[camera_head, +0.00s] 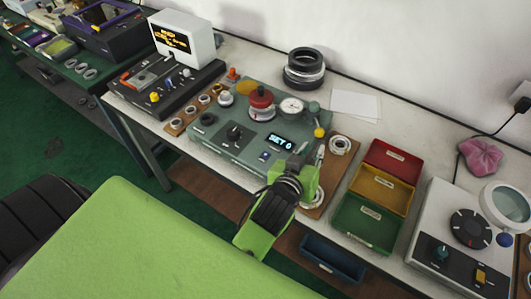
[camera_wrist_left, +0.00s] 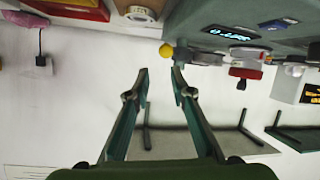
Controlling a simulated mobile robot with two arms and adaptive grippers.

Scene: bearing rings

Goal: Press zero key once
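The grey-green measuring device (camera_head: 225,140) stands on the white bench, with a lit display (camera_head: 281,142) that seems to read "SET 0". A small blue button (camera_head: 264,155) sits on its front, below and left of the display; I cannot read a label that marks it as the zero key. My left gripper (camera_head: 311,152) is right of the display, near the device's front right corner, and looks apart from the button. In the left wrist view its two fingers (camera_wrist_left: 160,75) are spread with nothing between them. The display (camera_wrist_left: 232,33) shows there too. My right gripper is not in view.
A yellow ball knob (camera_head: 320,132) is close to the left gripper. Red, yellow and green bins (camera_head: 365,222) stand to the right, beside a wooden board with rings (camera_head: 340,146). A dial gauge (camera_head: 292,106) and red knob (camera_head: 260,97) rise from the device.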

